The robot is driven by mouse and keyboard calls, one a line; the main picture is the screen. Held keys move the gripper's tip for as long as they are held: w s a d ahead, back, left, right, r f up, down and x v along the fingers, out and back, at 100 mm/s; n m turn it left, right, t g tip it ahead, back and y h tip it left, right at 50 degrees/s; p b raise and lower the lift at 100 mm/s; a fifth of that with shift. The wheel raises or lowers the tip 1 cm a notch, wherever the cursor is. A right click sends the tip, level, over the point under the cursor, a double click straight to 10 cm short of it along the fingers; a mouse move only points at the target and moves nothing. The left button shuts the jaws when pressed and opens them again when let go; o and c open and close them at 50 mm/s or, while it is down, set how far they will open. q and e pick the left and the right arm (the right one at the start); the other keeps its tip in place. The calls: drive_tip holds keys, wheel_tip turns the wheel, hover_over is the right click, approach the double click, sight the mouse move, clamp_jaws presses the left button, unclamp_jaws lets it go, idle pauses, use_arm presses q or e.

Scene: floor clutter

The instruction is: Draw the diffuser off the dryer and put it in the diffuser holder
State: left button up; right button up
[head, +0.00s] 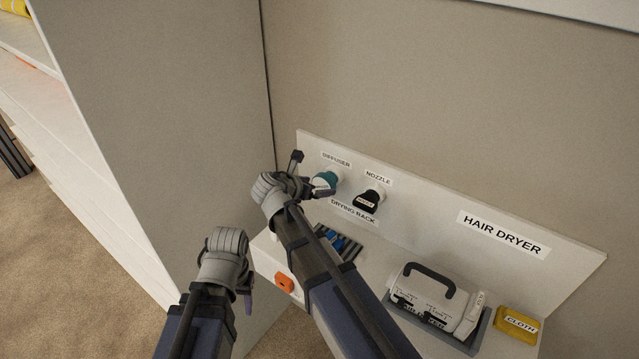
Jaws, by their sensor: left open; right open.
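The teal diffuser (327,177) is on the back panel at the DIFFUSER label, where the holder is. My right gripper (311,176) is open right beside it, its fingers on either side of the diffuser's left part. I cannot tell whether they touch it. The holder itself is mostly hidden by the diffuser and the gripper. A white appliance with a dark handle (432,294), likely the dryer, sits in a grey tray at the lower right, with no teal piece on it. My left gripper (244,290) is open and empty, low at the left of the shelf.
A black nozzle (367,200) hangs under the NOZZLE label, close right of the diffuser. Blue and dark items (342,243) lie on the shelf, partly behind my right arm. A tall grey side panel (170,120) stands left.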

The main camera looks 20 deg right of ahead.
drive_tip(key=p+v, duration=0.2)
drive_tip(key=v, duration=0.3)
drive_tip(key=shift+s+a+r, duration=0.15)
drive_tip(key=shift+s+r, duration=0.1)
idle(0.7)
drive_tip(key=s+f+m+g+y, duration=0.4)
drive_tip(key=s+m, duration=0.4)
drive_tip(key=m, duration=0.4)
drive_tip(key=s+f+m+g+y, duration=0.2)
drive_tip(key=s+f+m+y, duration=0.35)
drive_tip(key=m, duration=0.65)
drive_tip(key=s+a+f+n+h+b, duration=0.1)
drive_tip(key=s+a+f+b, duration=0.1)
drive_tip(key=s+a+f, duration=0.1)
drive_tip(key=s+a+f+n+g+h+b, duration=0.1)
drive_tip(key=s+a+f+b, duration=0.2)
drive_tip(key=s+a, duration=0.2)
drive_tip(key=a, duration=0.2)
drive_tip(key=shift+s+a, duration=0.2)
drive_tip(key=shift+a, duration=0.15)
